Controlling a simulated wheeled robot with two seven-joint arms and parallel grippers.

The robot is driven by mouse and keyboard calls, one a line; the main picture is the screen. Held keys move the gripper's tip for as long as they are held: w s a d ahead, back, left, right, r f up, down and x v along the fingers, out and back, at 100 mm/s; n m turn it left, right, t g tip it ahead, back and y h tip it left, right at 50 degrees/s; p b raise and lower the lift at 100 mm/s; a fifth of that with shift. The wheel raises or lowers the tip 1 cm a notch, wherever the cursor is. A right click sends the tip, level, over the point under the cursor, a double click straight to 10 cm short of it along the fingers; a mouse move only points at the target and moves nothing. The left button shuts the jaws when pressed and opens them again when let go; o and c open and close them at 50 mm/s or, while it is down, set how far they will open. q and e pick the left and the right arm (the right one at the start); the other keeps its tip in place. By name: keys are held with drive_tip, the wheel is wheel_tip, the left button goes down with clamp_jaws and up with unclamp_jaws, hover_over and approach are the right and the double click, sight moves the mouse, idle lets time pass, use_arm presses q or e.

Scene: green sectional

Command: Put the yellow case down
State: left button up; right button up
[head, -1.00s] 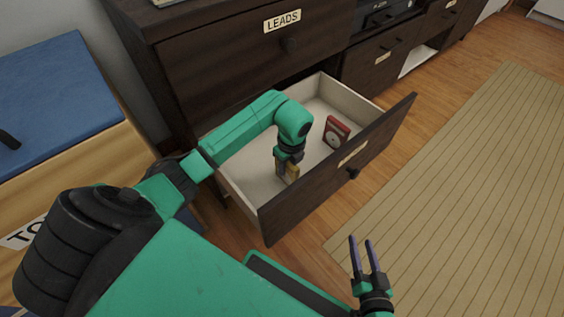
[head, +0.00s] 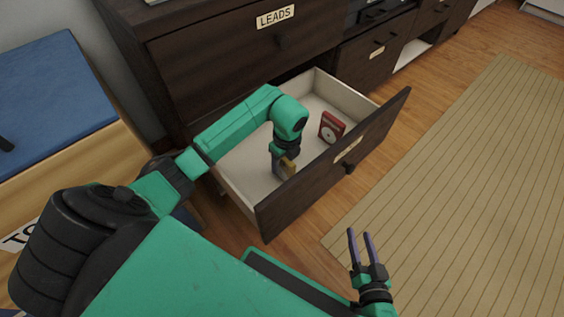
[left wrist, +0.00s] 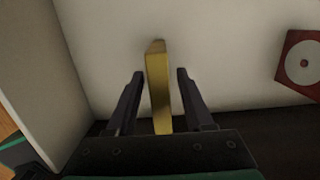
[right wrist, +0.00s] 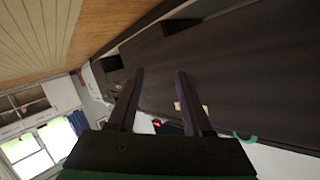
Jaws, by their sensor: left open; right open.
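The yellow case (head: 288,165) is inside the open drawer (head: 237,190), partly hidden by my left gripper (head: 283,172). In the left wrist view the yellow case (left wrist: 158,88) stands on its narrow edge between the two fingers of my left gripper (left wrist: 158,85). A gap shows on each side of it, so the fingers are open around it without gripping. The case's lower end is hidden by the gripper body. My right gripper (head: 360,243) is open and empty in front of the drawer, over the floor. It also shows in the right wrist view (right wrist: 159,85).
A red case with a white disc (head: 331,127) stands in the drawer, right of my left gripper. The drawer front (head: 335,165) and pale side walls surround my left gripper. A closed drawer labelled LEADS (head: 275,17) is above. A blue-topped wooden box (head: 50,95) is at left.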

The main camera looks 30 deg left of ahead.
use_arm(q)
wheel_tip(320, 180, up, 4)
drive_tip(key=shift+d+f+p, duration=0.15)
drive_tip(key=shift+f+p, duration=0.05)
drive_tip(key=shift+p, duration=0.4)
drive_tip(key=r+p, duration=0.1)
drive_tip(key=r, duration=0.1)
drive_tip(key=r+p, duration=0.1)
drive_tip(key=r, duration=0.2)
drive_tip(key=d+r+p, duration=0.1)
drive_tip(key=r, duration=0.2)
drive_tip(key=shift+s, duration=0.2)
use_arm(e)
drive_tip(key=shift+n+g, duration=0.3)
drive_tip(key=shift+g, duration=0.6)
drive_tip(key=r, duration=0.1)
drive_tip(key=s+r, duration=0.1)
drive_tip(key=r, duration=0.2)
drive_tip(key=shift+s+r, duration=0.1)
drive_tip(key=shift+s, duration=0.25)
